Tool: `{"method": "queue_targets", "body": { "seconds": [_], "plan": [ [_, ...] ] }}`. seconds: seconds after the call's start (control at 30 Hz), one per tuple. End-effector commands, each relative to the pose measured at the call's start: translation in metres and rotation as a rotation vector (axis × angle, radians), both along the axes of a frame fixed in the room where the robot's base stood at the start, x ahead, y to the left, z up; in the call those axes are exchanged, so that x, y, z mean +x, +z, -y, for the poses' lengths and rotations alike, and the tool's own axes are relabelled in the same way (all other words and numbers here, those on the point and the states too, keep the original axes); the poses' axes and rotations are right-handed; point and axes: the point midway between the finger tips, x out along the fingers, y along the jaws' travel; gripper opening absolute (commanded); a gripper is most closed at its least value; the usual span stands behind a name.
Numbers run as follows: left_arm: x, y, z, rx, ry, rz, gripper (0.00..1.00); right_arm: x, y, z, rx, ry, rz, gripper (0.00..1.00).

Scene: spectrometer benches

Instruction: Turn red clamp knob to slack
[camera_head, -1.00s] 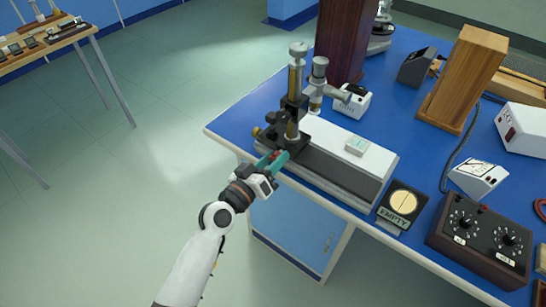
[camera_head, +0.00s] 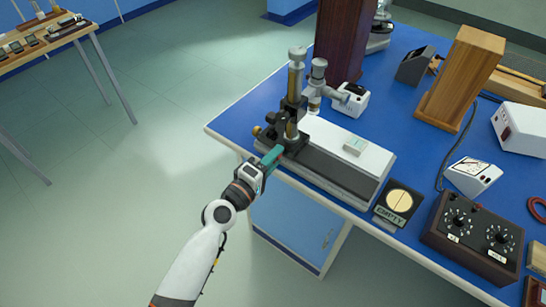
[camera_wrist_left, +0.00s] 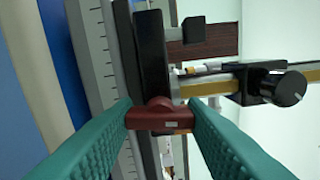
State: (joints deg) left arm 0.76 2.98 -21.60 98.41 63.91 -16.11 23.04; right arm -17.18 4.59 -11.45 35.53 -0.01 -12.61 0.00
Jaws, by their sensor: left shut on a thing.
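The red clamp knob (camera_wrist_left: 160,117) sits at the base of the black microscope carriage in the left wrist view, between my two teal fingertips. My left gripper (camera_head: 272,156) is shut on it, with one finger against each side; it also shows in the left wrist view (camera_wrist_left: 160,121). In the head view the fingers hide the knob. The travelling microscope (camera_head: 294,95) stands upright, with a brass column and black carriage, on the left end of its grey and white base (camera_head: 330,170). My right gripper is not in view.
The blue bench top (camera_head: 235,118) carries a sign reading EMPTY (camera_head: 398,200), a dark dial box (camera_head: 475,232), a white meter (camera_head: 472,174) and a wooden block (camera_head: 461,77). A black knob (camera_wrist_left: 290,88) shows in the left wrist view.

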Motion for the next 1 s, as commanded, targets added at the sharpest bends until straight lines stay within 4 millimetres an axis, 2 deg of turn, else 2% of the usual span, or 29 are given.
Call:
{"method": "queue_targets", "body": {
  "seconds": [0.33, 0.83, 0.87, 1.0],
  "plan": [
    [0.0007, 0.0009, -0.0008, -0.102, 0.003, -0.071, 0.15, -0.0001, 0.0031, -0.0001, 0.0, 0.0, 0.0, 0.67],
    [0.0005, 0.0006, -0.0008, -0.117, 0.003, -0.082, 0.15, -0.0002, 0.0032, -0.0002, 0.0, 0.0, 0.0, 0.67],
    [0.0005, 0.0006, -0.0008, -0.117, 0.003, -0.082, 0.4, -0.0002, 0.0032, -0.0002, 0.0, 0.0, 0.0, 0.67],
    [0.0005, 0.0005, -0.0005, -0.115, 0.002, -0.082, 0.6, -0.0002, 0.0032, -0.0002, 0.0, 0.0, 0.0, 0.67]
  ]
}}
